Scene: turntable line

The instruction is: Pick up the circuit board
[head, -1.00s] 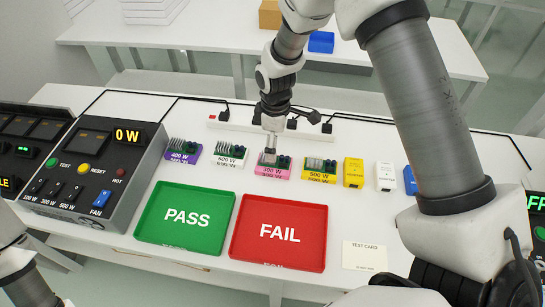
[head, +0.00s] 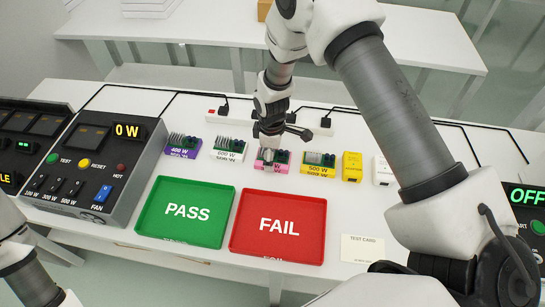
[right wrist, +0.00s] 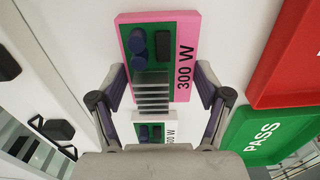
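Several circuit boards with coloured bases stand in a row on the white bench. The pink 300 W board (head: 280,167) has a green top, a silver finned heat sink and blue cylinders; it shows large in the right wrist view (right wrist: 137,40). My right gripper (head: 268,160) is directly over it, hiding part of it in the head view. In the right wrist view my right gripper (right wrist: 161,80) is open, one finger on each side of the board's heat sink end. Contact cannot be made out. Only part of my left arm shows at lower left, without its gripper.
Close on the left stand the white 600 W board (head: 229,150) and purple 400 W board (head: 181,149); on the right is the yellow 500 W board (head: 313,170). The green PASS tray (head: 160,228) and red FAIL tray (head: 292,203) lie in front. A control panel (head: 85,150) stands left.

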